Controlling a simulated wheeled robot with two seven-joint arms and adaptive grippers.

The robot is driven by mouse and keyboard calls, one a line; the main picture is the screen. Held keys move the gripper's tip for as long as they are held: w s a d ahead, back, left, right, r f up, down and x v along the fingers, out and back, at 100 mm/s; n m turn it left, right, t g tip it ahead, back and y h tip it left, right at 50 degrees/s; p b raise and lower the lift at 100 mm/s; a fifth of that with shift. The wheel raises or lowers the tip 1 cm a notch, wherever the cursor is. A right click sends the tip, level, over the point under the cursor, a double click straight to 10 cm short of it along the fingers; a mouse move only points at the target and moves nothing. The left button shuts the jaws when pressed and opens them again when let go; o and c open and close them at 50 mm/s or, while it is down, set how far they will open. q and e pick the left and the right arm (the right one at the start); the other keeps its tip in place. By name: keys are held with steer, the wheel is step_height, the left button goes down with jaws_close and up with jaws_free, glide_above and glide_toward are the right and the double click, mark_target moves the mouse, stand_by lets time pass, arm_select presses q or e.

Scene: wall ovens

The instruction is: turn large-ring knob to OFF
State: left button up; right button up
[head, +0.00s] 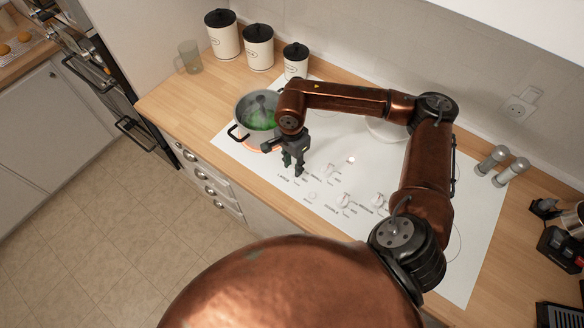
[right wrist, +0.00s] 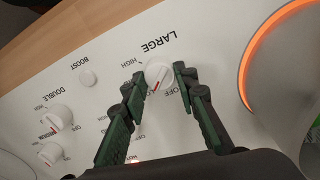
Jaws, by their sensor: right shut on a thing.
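The large-ring knob (right wrist: 157,73) is a white round knob between my right fingertips in the right wrist view, beside the words LARGE, HIGH and OFF. A red mark shows at its lower left side. My right gripper (right wrist: 160,82) is shut on it. In the head view my right gripper (head: 294,170) points down at the front left of the white hob (head: 232,146) and hides this knob. The large ring (right wrist: 252,45) glows orange in the right wrist view. A pot (head: 240,114) with something green inside stands over the glow. My left gripper is not in view.
The double knob (right wrist: 56,117), another white knob (right wrist: 50,153) and a BOOST button (right wrist: 87,77) lie left of the gripper. Canisters (head: 222,38) and a glass jug (head: 190,57) stand behind the pot. Shakers (head: 492,160) stand at the right.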

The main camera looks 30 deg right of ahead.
mark_target(292, 168)
steer(key=n+b, duration=0.4)
steer(key=n, duration=0.1)
steer(key=shift+f+b, duration=0.2)
steer(key=shift+b, duration=0.15)
arm_select(q)
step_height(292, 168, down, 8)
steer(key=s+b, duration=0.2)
steer(key=b, duration=0.1)
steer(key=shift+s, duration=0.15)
arm_select(e)
steer(key=shift+r+n, duration=0.2)
steer(key=shift+n, duration=2.1)
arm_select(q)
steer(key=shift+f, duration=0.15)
arm_select(e)
steer(key=o, duration=1.2)
steer(key=shift+c, duration=0.2)
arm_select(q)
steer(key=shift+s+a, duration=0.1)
arm_select(e)
steer(key=shift+r, duration=0.1)
step_height(292, 168, up, 12)
steer(key=shift+a, duration=0.15)
